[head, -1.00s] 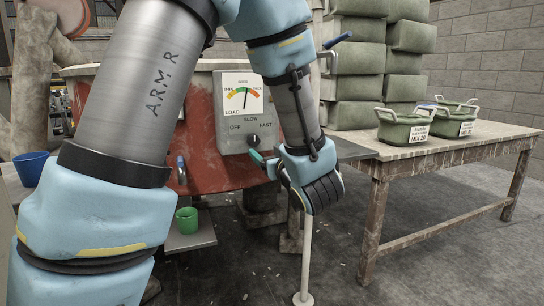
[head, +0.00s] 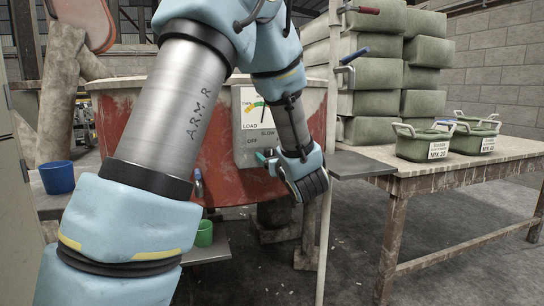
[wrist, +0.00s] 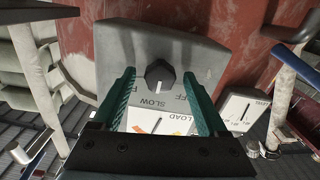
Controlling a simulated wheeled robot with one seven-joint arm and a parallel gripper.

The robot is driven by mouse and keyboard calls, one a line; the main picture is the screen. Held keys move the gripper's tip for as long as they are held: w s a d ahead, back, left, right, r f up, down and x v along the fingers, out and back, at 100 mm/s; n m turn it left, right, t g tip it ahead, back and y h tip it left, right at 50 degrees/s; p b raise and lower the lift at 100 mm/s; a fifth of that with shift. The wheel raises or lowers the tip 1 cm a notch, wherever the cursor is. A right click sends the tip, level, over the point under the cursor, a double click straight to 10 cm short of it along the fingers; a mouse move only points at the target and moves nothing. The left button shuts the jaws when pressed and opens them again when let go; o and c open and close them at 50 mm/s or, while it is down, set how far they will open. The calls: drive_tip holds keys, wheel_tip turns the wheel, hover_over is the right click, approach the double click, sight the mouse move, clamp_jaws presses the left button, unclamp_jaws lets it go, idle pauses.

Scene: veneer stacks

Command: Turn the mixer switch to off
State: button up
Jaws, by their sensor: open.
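My arm hides FAST and the switch in the head view. In the wrist view, the black switch knob (wrist: 160,72) stands on the box (wrist: 108,40), its white mark toward SLOW. My gripper (wrist: 159,75) is open, with its teal fingers on either side of the knob and gaps visible between. In the head view, my gripper (head: 264,158) is at the lower right of the box.
A workbench (head: 440,178) with green tubs (head: 425,145) stands at the right, before stacked green blocks (head: 375,87). A thin pale pole (head: 325,240) rises just right of my gripper. A blue cup (head: 57,177) and green cup (head: 204,234) stand left and below.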

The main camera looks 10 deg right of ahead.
clamp_jaws()
idle(0.5)
drive_tip(key=shift+f+b, duration=0.1)
drive_tip(key=shift+b, duration=0.2)
drive_tip(key=shift+f+n+b, duration=0.1)
drive_tip(key=shift+n+b, duration=3.9)
drive_tip(key=shift+n, duration=0.4)
drive_tip(key=shift+a, duration=0.1)
